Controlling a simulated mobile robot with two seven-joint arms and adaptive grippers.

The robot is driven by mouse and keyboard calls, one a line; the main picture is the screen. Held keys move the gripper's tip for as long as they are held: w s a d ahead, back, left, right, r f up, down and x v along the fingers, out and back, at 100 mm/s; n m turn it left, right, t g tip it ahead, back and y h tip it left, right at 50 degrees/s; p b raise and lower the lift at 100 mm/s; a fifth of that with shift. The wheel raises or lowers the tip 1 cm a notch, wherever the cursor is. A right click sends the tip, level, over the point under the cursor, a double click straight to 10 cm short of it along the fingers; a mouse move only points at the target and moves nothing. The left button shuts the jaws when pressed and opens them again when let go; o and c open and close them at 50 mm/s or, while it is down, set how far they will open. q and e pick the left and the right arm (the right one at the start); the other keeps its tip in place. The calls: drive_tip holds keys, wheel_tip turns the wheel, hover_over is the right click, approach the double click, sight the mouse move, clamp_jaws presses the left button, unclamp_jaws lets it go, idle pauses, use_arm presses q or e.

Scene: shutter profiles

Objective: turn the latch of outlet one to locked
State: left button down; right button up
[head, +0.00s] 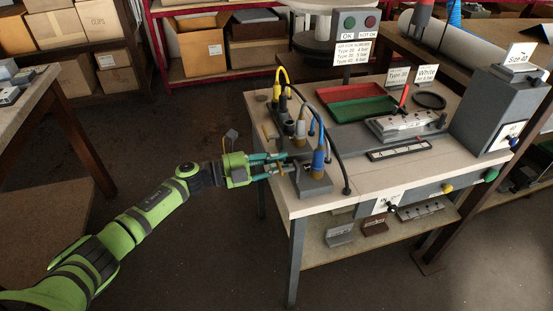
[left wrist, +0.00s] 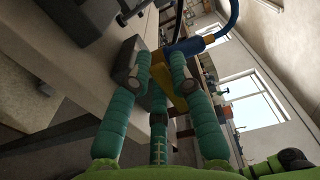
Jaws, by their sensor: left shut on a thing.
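Several hose outlets stand in a row along the left end of the bench. The nearest outlet (head: 313,182) has a dark grey base and carries a brass fitting with a blue hose connector (head: 319,160). No outlet number is legible. My right gripper is out of view.
A red and green tray (head: 358,103), a fixture (head: 405,125) and a grey box (head: 495,110) stand further right on the bench. The floor left of the bench is clear.

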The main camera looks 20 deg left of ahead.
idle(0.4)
use_arm(q)
drive_tip(key=c, duration=1.1)
unclamp_jaws()
drive_tip(key=v, duration=1.2)
